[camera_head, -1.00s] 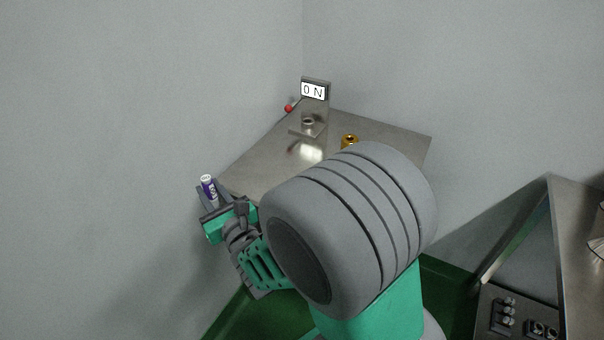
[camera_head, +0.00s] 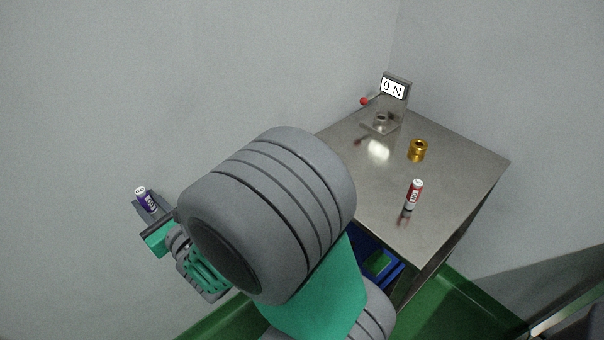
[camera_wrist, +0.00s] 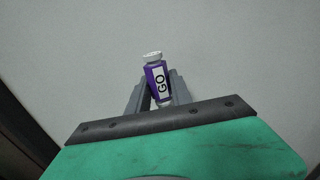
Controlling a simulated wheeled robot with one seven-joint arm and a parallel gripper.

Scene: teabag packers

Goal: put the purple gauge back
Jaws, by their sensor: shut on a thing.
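The purple gauge (camera_head: 146,200) has a white top and is held in my gripper (camera_head: 150,212) at the left of the head view, in front of the bare wall and well apart from the table. In the wrist view the purple gauge (camera_wrist: 157,80) sits between the two grey fingers (camera_wrist: 157,96), with a white "GO" label facing the camera. My gripper is shut on it. The gauge looks slightly tilted in the wrist view. My arm hides part of the table's left side.
A metal table (camera_head: 450,165) carries a stand with an "ON" sign (camera_head: 393,88), a red ball-ended lever (camera_head: 364,101), a brass cylinder (camera_head: 417,150) and a red gauge (camera_head: 413,194). A blue bin (camera_head: 372,255) is below. Much of the tabletop is clear.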

